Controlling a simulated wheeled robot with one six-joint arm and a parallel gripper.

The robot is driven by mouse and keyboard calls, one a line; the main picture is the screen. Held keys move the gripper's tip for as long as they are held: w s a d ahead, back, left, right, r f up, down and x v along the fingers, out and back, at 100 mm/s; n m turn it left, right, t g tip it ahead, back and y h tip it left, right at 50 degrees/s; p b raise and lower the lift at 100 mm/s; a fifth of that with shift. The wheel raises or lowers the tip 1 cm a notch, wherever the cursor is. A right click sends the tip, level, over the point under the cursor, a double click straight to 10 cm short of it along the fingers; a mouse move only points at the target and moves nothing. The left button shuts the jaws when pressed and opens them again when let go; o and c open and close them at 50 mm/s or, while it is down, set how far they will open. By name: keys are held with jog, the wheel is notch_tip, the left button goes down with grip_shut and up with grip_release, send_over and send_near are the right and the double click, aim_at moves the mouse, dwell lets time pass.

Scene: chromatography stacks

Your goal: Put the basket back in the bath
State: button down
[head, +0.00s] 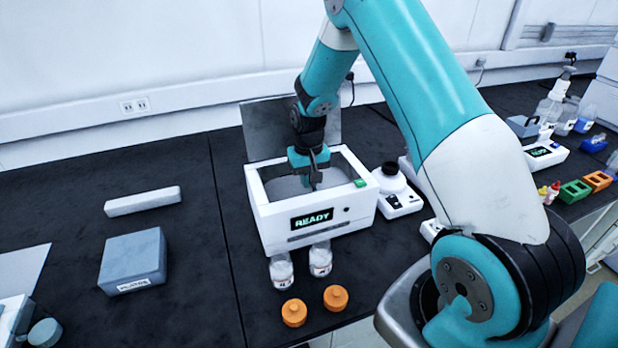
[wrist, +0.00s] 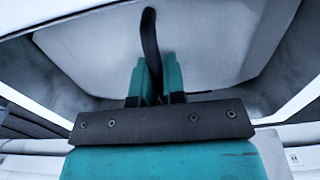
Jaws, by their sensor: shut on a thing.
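The bath is a white open-topped box (head: 277,228) with a READY display on its front, in the middle of the head view. My gripper (head: 313,181) points down into its opening. In the wrist view my gripper (wrist: 157,78) is shut on a dark curved strip (wrist: 150,35), which looks like the basket's handle. A pale grey rounded surface (wrist: 95,50) below it looks like the basket, within the bath's white rim. In the head view a grey shape (head: 284,188) shows inside the opening. I cannot tell whether the basket rests on the bath floor.
A grey panel (head: 265,128) stands up behind the bath. Two clear bottles (head: 281,271) and two orange caps (head: 294,312) are close in front. A grey-blue box (head: 133,262) lies left, with bare bench between.

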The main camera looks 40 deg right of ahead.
jog(key=shift+f, duration=0.2)
jog(key=c, duration=1.2)
grip_release()
jog(key=shift+r, duration=0.1)
notch_tip(320, 180, up, 11)
jog(key=b, duration=0.2)
jog(key=s+a+r+n, duration=0.2)
jog(key=s+a+r, duration=0.1)
jog(key=a+r, duration=0.25)
jog(key=s+a+r+n+y, duration=0.2)
jog(key=s+a+r+n, duration=0.1)
jog(key=s+a, duration=0.6)
jog(key=s+a+r+n+y, duration=0.2)
jog(key=s+a+n, duration=0.3)
jog(key=s+a, duration=0.4)
jog(key=s+r, duration=0.1)
jog(key=s, duration=0.6)
jog(key=shift+a+r, duration=0.25)
